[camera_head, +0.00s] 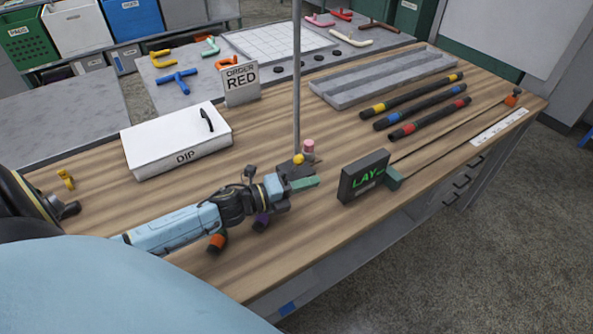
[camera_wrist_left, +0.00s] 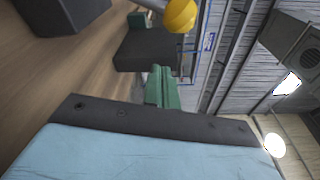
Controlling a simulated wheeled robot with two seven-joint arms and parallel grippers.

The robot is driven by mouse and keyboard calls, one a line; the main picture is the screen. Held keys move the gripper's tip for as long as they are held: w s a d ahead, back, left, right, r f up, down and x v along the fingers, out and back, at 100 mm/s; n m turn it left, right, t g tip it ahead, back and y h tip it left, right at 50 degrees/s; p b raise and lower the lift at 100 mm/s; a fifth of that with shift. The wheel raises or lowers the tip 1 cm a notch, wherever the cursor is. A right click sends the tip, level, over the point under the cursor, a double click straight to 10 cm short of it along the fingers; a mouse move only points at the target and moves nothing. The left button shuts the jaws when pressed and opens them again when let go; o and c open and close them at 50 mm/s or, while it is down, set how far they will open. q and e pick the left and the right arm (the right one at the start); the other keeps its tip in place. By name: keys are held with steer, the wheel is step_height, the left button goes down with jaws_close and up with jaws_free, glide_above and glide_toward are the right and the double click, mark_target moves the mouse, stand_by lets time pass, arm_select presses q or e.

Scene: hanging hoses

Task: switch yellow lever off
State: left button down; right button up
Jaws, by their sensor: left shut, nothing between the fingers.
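A yellow ball-shaped knob (camera_head: 298,159), likely the end of the yellow lever, shows at a small dark base by the foot of a thin grey pole. It also shows at the top of the left wrist view (camera_wrist_left: 180,15), on a grey rod above a dark block (camera_wrist_left: 146,50). My left gripper (camera_head: 304,183) has green fingers and is just in front of the knob and base. Its fingers (camera_wrist_left: 162,88) are shut and empty, pointing towards the block. Contact with the knob cannot be seen. My right gripper is not in view.
A pink-topped post (camera_head: 308,146) stands beside the knob. A dark LAY display (camera_head: 363,176) stands to the right, the thin pole (camera_head: 297,80) rises behind. A white DIP box (camera_head: 176,140), ORDER RED sign (camera_head: 239,83) and dark banded hoses (camera_head: 430,117) lie further back.

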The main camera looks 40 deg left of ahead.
mark_target(298, 162)
arm_select(q)
steer(key=shift+w+a+r, duration=0.15)
steer(key=shift+a+r, duration=0.05)
steer(key=shift+a, duration=0.45)
steer(key=shift+w+a+r, duration=0.15)
steer(key=shift+a, duration=0.45)
steer(key=shift+w+a+r, duration=0.15)
steer(key=shift+a+r, duration=0.05)
steer(key=shift+a, duration=0.45)
steer(key=shift+w+a+r+n+p, duration=0.1)
steer(key=shift+a+r+n+p, duration=0.25)
steer(key=shift+n, duration=0.25)
steer(key=shift+w+a+r+n, duration=0.2)
steer(key=shift+a+r+n, duration=0.15)
steer(key=shift+n, duration=0.35)
steer(key=shift+w+a+r+n+t+h, duration=0.2)
steer(key=shift+a+n, duration=0.25)
steer(key=shift+n, duration=0.15)
steer(key=shift+w+a+r+n+t+h, duration=0.1)
steer(key=shift+w+a+n+t, duration=0.1)
steer(key=shift+a+n, duration=0.35)
steer(key=a+n, duration=0.1)
steer(key=n, duration=0.1)
steer(key=w+a+n, duration=0.1)
steer(key=n, duration=0.1)
steer(key=shift+a+t, duration=0.2)
steer(key=shift+t, duration=0.1)
steer(key=shift+w+a, duration=0.15)
steer(key=shift+a, duration=0.4)
